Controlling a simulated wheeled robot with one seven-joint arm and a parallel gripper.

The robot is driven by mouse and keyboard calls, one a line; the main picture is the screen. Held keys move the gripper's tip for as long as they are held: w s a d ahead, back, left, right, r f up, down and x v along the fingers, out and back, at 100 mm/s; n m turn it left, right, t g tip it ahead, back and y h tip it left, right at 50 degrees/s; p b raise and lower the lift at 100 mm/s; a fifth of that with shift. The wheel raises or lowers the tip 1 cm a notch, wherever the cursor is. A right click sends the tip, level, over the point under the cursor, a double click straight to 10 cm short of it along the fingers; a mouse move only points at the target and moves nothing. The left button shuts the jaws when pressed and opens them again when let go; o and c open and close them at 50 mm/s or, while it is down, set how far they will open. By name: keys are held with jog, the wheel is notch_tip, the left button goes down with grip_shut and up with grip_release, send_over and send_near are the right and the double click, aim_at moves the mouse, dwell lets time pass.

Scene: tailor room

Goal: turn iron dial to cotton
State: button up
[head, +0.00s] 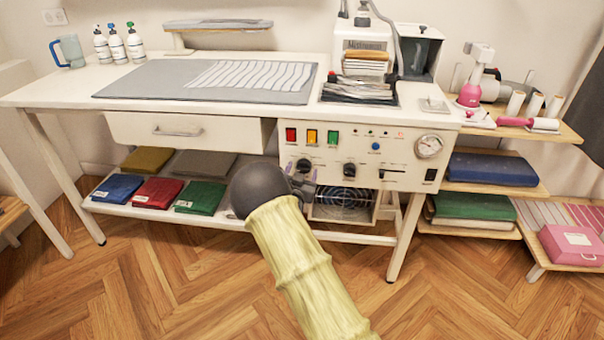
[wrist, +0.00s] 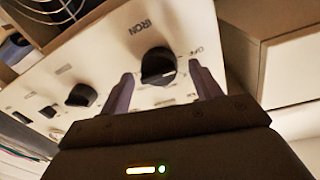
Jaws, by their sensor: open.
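The iron dial (wrist: 157,66) is a black round knob on the white control panel, beside the printed word IRON. In the wrist view my gripper (wrist: 161,75) is open, with one finger on each side of the dial; I cannot tell whether either finger touches it. The word OFF shows near the right finger; a cotton mark is not readable. In the head view the dial (head: 304,165) is the left knob on the panel's front, and my gripper (head: 301,184) is just below it, partly hidden behind my dark wrist joint.
A second black knob (wrist: 82,94) sits farther along the panel. A closed drawer (head: 185,130) is to the left, and folded cloths (head: 157,192) lie on the shelf beneath. The floor in front is clear.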

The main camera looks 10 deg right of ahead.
jog(key=shift+w+d, duration=0.2)
jog(key=shift+w, duration=0.1)
jog(key=c, duration=0.9)
jog(key=shift+c, duration=0.2)
